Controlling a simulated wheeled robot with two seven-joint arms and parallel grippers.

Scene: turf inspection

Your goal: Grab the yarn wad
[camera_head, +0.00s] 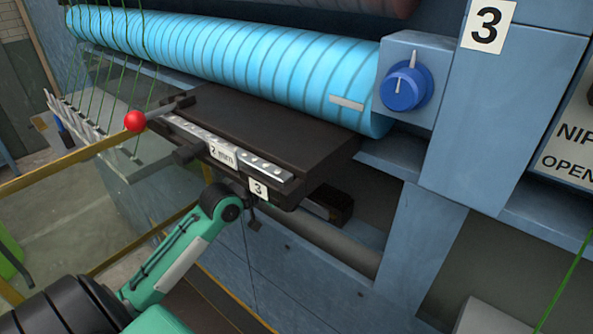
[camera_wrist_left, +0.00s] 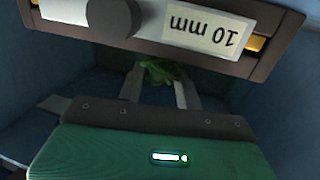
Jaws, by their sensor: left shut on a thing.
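The yarn wad (camera_wrist_left: 158,70) is a small crumpled green clump in the left wrist view, below the "10 mm" label. My left gripper (camera_wrist_left: 159,82) has its two grey fingers on either side of the wad and is shut on it. In the head view my green left arm reaches up from the bottom left to beneath the dark block marked 3. The fingers and the wad cannot be made out there. My right gripper is in neither view.
A dark block (camera_head: 270,125) with a "2 mm" scale overhangs my left wrist. A "10 mm" bar (camera_wrist_left: 200,30) lies close above the fingers.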

